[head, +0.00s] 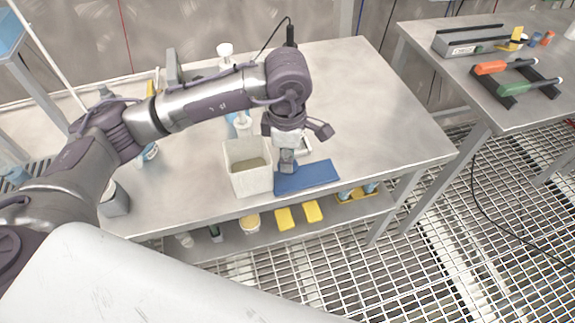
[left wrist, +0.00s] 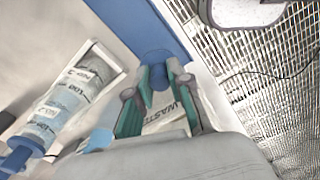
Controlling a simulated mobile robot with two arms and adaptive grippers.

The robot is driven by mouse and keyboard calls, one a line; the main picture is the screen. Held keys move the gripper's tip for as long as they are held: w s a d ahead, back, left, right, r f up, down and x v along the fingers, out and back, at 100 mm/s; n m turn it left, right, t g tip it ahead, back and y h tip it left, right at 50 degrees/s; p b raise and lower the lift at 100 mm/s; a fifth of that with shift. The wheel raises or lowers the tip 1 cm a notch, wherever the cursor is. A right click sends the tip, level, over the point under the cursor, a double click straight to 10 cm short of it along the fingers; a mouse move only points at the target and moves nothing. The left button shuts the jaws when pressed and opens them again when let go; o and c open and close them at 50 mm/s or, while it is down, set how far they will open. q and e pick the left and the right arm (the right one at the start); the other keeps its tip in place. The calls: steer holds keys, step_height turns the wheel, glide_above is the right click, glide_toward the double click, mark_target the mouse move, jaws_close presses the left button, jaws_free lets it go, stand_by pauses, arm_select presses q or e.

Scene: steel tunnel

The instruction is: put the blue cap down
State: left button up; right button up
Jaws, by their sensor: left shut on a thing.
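My left gripper (head: 287,168) is over the table, between a white open bin (head: 236,170) and a blue mat (head: 312,178). In the left wrist view its fingers (left wrist: 155,85) are shut on the blue cap (left wrist: 157,58), whose round top shows at the fingertips. The blue mat (left wrist: 125,22) lies beyond the cap in that view. I cannot tell whether the cap touches the mat. The cap is hidden in the head view. The bin shows in the left wrist view by its WASTE label (left wrist: 163,120). My right gripper is not in view.
A labelled clear container (left wrist: 62,102) with a blue end stands left in the left wrist view. The right half of the table (head: 375,110) is clear. A lower shelf (head: 235,241) holds yellow items. A second table (head: 530,110) with tools stands at the right.

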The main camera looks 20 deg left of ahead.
arm_select(q)
steer(key=shift+a+f, duration=0.1)
steer(key=shift+f, duration=0.2)
step_height(320, 180, down, 3)
steer(key=shift+f+p, duration=0.15)
steer(key=shift+p, duration=0.2)
steer(key=shift+f, duration=0.1)
steer(key=shift+f, duration=0.1)
steer(key=o, duration=0.8)
steer(key=shift+o, duration=0.2)
